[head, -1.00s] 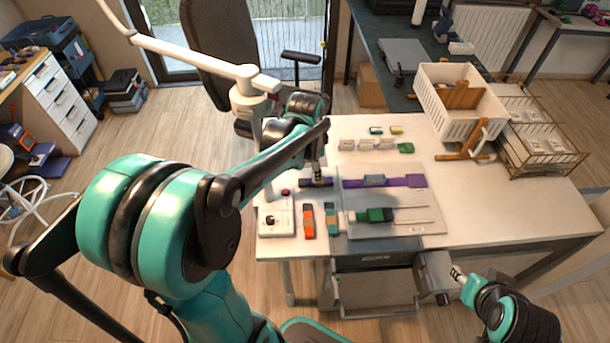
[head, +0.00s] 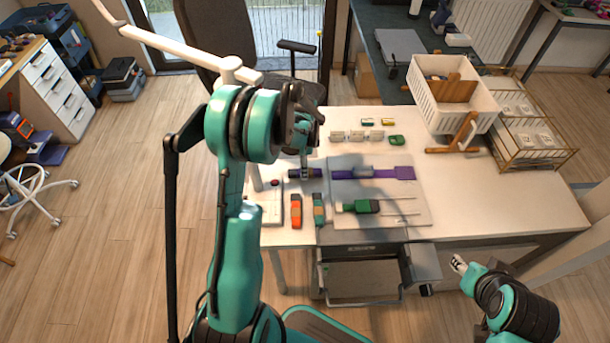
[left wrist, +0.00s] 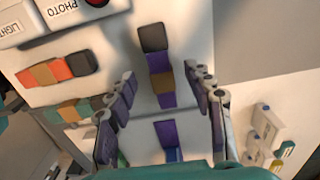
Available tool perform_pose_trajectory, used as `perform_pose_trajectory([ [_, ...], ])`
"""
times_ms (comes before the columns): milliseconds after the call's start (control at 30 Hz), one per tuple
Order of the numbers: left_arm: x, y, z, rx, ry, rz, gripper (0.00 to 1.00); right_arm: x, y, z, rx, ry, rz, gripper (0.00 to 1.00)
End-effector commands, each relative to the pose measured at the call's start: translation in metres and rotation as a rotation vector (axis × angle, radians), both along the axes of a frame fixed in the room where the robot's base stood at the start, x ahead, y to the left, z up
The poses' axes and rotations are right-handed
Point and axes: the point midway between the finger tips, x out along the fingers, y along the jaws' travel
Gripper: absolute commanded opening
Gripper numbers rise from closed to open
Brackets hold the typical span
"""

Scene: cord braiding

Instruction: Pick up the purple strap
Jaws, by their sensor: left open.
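The purple strap lies flat on the table. Its short left piece (head: 305,173), with a dark end, is partly covered by my gripper, and a longer purple piece (head: 403,173) with a grey buckle (head: 364,172) lies to its right on a pale board. In the left wrist view the short piece (left wrist: 166,99) has a black tip and a brown band. My left gripper (head: 304,156) is open over this short piece. Its fingers (left wrist: 164,78) stand on either side of the strap, apart from it. My right gripper (head: 459,264) is beyond the table's front edge, with its jaw unclear.
Orange (head: 296,210) and green-teal (head: 319,209) straps lie in front. A green-ended piece (head: 360,206) lies on the pale board (head: 420,212). A white crate (head: 425,92) stands back right.

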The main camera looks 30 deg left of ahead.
Motion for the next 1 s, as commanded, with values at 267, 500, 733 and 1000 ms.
perform_pose_trajectory([
  [267, 0.0, 0.0, -0.022, 0.0, 0.0, 0.0, 0.52, 0.0, 0.0, -0.008, 0.0, 0.0, 0.0, 0.4],
  [500, 0.0, 0.0, -0.021, 0.0, 0.0, 0.0, 0.12, 0.0, 0.0, -0.008, 0.0, 0.0, 0.0, 0.4],
  [733, 0.0, 0.0, -0.021, 0.001, -0.001, 0.0, 0.0, 0.0, 0.0, -0.008, 0.0, 0.0, 0.0, 0.4],
  [1000, 0.0, 0.0, -0.003, 0.001, -0.001, 0.0, 0.0, 0.0, 0.0, 0.0, 0.0, 0.0, 0.0, 0.4],
])
